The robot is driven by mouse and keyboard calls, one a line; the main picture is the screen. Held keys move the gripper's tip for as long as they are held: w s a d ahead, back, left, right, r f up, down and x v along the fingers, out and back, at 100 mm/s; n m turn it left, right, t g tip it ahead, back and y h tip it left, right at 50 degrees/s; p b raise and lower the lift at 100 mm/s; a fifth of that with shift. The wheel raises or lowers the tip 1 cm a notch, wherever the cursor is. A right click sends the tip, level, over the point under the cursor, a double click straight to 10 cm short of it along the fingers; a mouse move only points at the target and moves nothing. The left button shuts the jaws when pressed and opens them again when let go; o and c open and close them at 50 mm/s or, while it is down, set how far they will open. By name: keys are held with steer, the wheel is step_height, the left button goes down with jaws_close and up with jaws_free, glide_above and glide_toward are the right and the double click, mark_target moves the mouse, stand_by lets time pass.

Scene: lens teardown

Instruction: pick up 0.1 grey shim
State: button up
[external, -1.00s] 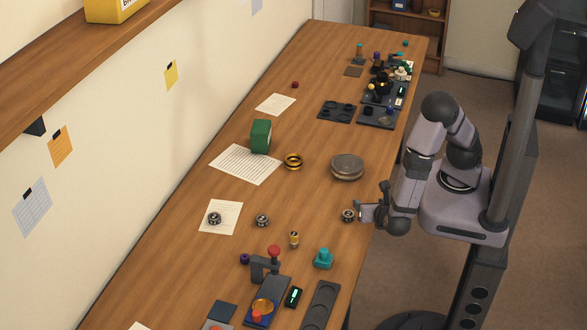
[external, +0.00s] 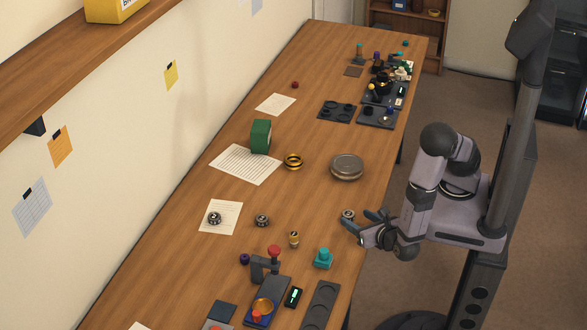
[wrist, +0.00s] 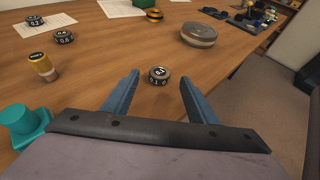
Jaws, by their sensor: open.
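A small grey disc-shaped shim (wrist: 159,77) sits near the table's right edge, with a dark band and white digits containing a 1 and a 0; I cannot read their order for sure. It also shows in the external view (external: 348,214). My gripper (wrist: 157,80) is open, with its two blue-grey fingers spread to either side of the shim in the wrist view. In the external view my gripper (external: 363,220) is beside the shim. Two similar grey shims are farther left: one on a paper (external: 215,218), one on bare wood (external: 262,221).
A round grey tin (external: 347,167) stands beyond the shim. A yellow-topped vial (external: 294,239) and a teal block (external: 323,259) stand to the left and nearer. A black-and-gold ring (external: 293,162) lies farther back. The wood around the shim is clear.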

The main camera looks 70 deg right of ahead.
mark_target(350, 215)
steer(key=shift+p+x, duration=0.45)
steer(key=shift+x, duration=1.9)
steer(key=shift+f, duration=0.1)
steer(key=c, duration=1.2)
